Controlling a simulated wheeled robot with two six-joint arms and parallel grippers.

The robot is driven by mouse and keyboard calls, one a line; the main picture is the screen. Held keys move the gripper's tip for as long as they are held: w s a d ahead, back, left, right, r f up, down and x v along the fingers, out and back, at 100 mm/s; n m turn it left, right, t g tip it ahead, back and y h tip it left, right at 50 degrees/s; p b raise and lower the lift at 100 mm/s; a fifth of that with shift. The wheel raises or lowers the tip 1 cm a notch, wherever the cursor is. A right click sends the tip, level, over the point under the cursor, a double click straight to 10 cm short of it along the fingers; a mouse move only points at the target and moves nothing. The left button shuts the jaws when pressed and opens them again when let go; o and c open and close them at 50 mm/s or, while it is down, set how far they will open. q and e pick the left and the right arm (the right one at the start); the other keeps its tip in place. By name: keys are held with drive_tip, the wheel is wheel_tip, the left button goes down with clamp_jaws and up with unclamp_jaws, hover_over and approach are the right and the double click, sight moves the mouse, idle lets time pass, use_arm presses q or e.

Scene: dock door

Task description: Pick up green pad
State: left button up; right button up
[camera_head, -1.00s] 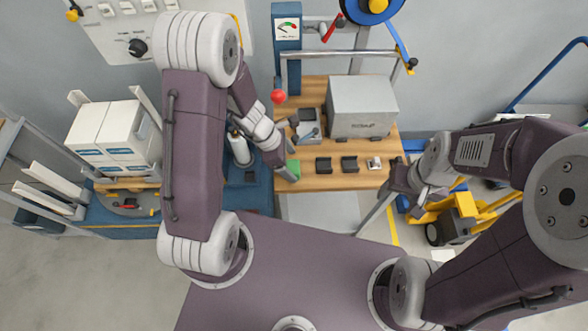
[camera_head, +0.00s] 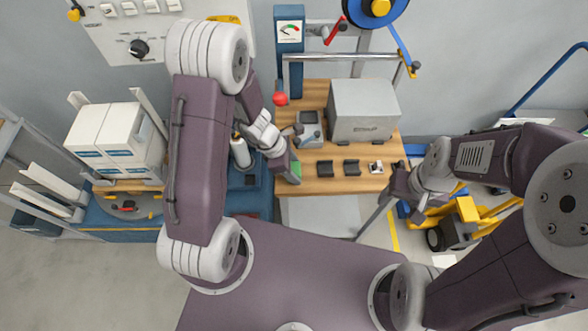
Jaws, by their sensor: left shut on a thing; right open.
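The green pad (camera_head: 296,168) shows as a small green patch at the left edge of the wooden bench top (camera_head: 335,185). My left gripper (camera_head: 292,174) is at the pad, shut on it. Its fingers and wrist hide part of the pad, and I cannot tell whether the pad is clear of the bench. My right gripper (camera_head: 399,190) is open and empty, just beyond the bench's right end.
Two dark holders (camera_head: 338,169) and a small white item (camera_head: 376,167) stand on the bench. A grey box (camera_head: 363,110) and a grey device (camera_head: 310,128) are behind. A white bottle (camera_head: 240,151) is left. A yellow truck (camera_head: 460,222) stands at right.

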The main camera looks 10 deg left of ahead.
sight(298, 168)
use_arm(q)
wheel_tip(298, 168, up, 3)
drive_tip(key=shift+r+p, duration=0.15)
drive_tip(key=shift+p, duration=0.65)
drive_tip(key=s+d+r, duration=0.7)
drive_tip(key=s+d, duration=0.1)
drive_tip(key=shift+s, duration=0.25)
drive_tip(key=shift+d, duration=0.1)
